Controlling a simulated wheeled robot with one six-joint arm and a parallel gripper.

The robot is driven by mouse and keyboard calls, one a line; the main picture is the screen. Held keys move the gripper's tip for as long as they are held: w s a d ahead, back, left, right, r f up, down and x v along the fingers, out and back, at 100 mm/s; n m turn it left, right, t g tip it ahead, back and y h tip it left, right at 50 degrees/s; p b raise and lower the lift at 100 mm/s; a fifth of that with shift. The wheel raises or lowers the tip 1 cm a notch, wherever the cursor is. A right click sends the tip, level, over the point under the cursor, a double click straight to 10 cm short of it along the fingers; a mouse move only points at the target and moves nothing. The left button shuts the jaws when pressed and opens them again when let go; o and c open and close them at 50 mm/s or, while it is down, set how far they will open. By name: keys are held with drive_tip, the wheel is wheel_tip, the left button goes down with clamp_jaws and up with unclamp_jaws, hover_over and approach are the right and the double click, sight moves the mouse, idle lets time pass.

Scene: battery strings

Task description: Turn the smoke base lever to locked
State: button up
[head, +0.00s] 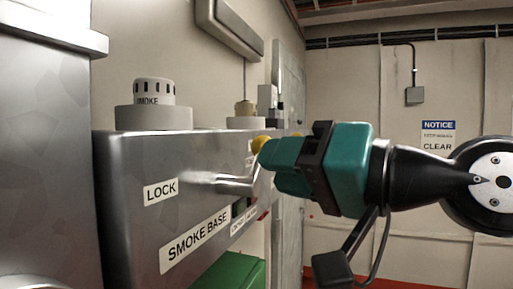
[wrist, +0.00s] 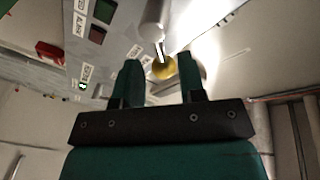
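The grey metal box labelled SMOKE BASE (head: 120,205) fills the left half of the head view. A bent metal lever (head: 237,182) sticks out of its front, to the right of the LOCK label (head: 160,190). Its yellow knob (head: 260,144) is at my gripper's fingertips (head: 272,153). In the wrist view the knob (wrist: 164,69) lies between the tips of my gripper (wrist: 162,66), with a gap visible on its left side. The fingers are apart and not closed on it. Part of the knob is hidden by a finger in the head view.
A white smoke detector (head: 154,92) sits in a round base on top of the box. A green block (head: 232,272) is below the box. A grey cabinet (head: 45,160) stands at the near left. Room is free on the right, before the wall with a NOTICE sign (head: 438,136).

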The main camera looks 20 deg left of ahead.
drive_tip(key=shift+p+x, duration=0.6)
drive_tip(key=shift+x, duration=1.45)
clamp_jaws()
